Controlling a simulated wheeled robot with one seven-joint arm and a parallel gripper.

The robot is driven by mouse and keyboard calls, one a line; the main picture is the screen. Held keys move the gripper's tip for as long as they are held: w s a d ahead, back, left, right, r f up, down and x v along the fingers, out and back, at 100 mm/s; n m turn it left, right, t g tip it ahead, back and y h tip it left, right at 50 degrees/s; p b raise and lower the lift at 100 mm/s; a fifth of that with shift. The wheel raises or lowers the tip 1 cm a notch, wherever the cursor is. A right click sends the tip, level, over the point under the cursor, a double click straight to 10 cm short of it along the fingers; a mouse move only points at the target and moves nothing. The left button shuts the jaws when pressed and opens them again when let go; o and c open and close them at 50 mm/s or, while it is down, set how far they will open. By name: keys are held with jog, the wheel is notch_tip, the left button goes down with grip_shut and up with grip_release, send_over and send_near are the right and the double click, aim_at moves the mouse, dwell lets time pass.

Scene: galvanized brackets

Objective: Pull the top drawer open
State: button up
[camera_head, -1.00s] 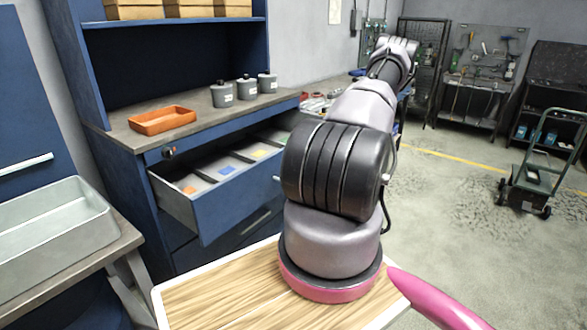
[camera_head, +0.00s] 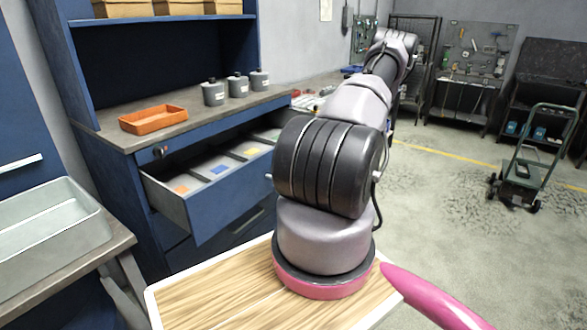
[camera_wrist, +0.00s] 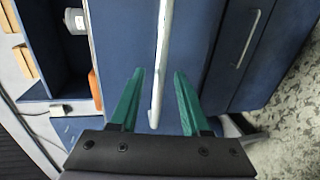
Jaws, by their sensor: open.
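The top drawer (camera_head: 232,196) of the blue workbench cabinet stands pulled out, showing grey compartments with coloured labels inside. Much of its right part and front is hidden behind my arm in the head view. In the wrist view a pale bar handle (camera_wrist: 161,60) runs up the blue drawer front. My gripper (camera_wrist: 160,74) is open, its green fingers on either side of the handle in the picture. Whether the fingers touch the handle or stand back from it, I cannot tell. In the head view my gripper is hidden behind my arm.
A lower drawer with its own handle (camera_wrist: 248,38) is shut. An orange tray (camera_head: 153,119) and several grey bottles (camera_head: 213,92) stand on the worktop. A grey bin (camera_head: 50,240) sits on a table at left. A cart (camera_head: 522,172) stands on open floor at right.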

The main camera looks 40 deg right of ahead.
jog(key=v, duration=0.7)
jog(key=shift+s, duration=0.35)
jog(key=shift+d, duration=0.1)
jog(key=shift+r, duration=0.1)
jog(key=w+a+r+n+g+y, duration=0.2)
jog(key=a+r+n+g, duration=0.3)
jog(key=a+r+n, duration=0.6)
jog(key=w+a+r+n+g+y, duration=0.15)
jog(key=a+r+n+g, duration=0.35)
jog(key=a+r+n, duration=0.7)
jog(key=s+a+r+n+t+h, duration=0.1)
jog(key=s+a+r+n+h, duration=0.2)
jog(key=s+a+r+n, duration=0.3)
jog(key=s+a+r+n+t+h, duration=0.1)
jog(key=s+a+r+n+h, duration=0.3)
jog(key=s+r+n, duration=0.7)
notch_tip(320, 180, up, 4)
jog(key=a+n, duration=0.2)
jog(key=n, duration=0.4)
jog(key=shift+s+f+t, duration=0.2)
jog(key=shift+f+t, duration=0.05)
jog(key=shift+t, duration=0.05)
